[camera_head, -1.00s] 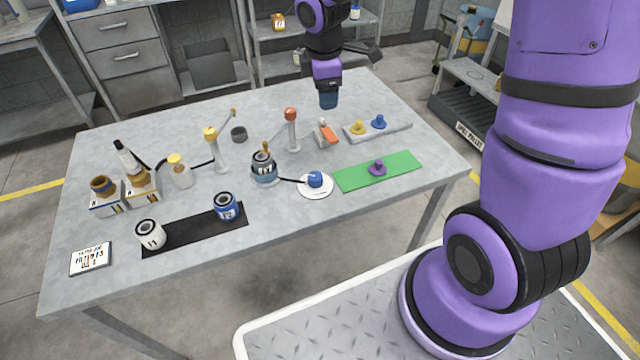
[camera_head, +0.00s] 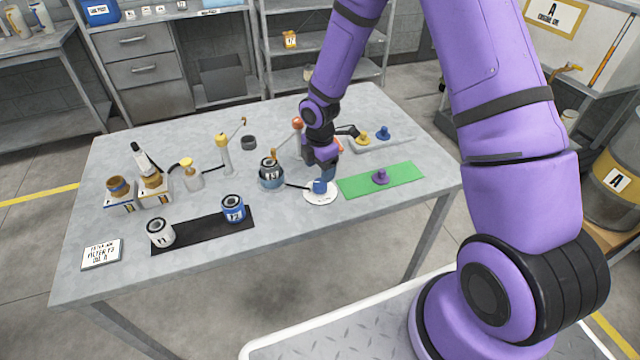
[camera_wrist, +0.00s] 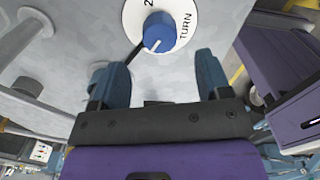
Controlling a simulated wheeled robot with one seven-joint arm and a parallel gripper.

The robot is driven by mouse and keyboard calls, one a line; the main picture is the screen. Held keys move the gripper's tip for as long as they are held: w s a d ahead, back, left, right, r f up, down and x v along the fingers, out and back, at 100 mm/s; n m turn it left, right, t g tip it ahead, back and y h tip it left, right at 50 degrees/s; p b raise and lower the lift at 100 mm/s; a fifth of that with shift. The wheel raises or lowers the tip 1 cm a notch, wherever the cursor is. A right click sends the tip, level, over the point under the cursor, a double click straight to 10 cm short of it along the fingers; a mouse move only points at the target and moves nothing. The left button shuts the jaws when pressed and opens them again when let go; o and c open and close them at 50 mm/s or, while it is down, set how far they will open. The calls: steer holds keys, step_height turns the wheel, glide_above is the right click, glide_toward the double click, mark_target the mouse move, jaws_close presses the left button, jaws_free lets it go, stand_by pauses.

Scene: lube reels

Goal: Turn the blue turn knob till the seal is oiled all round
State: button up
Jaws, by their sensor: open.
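The blue turn knob (camera_head: 319,186) sits on a round white dial plate at the table's front, and part of it is hidden by my arm's end in the head view. In the wrist view the knob (camera_wrist: 159,31) shows a white pointer mark, and the plate (camera_wrist: 184,12) reads "TURN". My gripper (camera_wrist: 158,75) is open and empty, its two blue fingers apart, with the knob ahead of them and not between them. A dark line joins the plate to the grey holder (camera_head: 271,180), where a filter marked 13 stands. The seal's oil cannot be made out.
Filters 11 (camera_head: 160,233) and 12 (camera_head: 233,208) stand on a black strip (camera_head: 200,238). A red-topped post (camera_head: 297,124) stands close behind my gripper. The front table edge is clear.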

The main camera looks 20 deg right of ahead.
mark_target(320, 182)
step_height(320, 182, down, 6)
steer(key=shift+f, duration=0.25)
steer(key=shift+c, duration=0.3)
steer(key=c, duration=0.9)
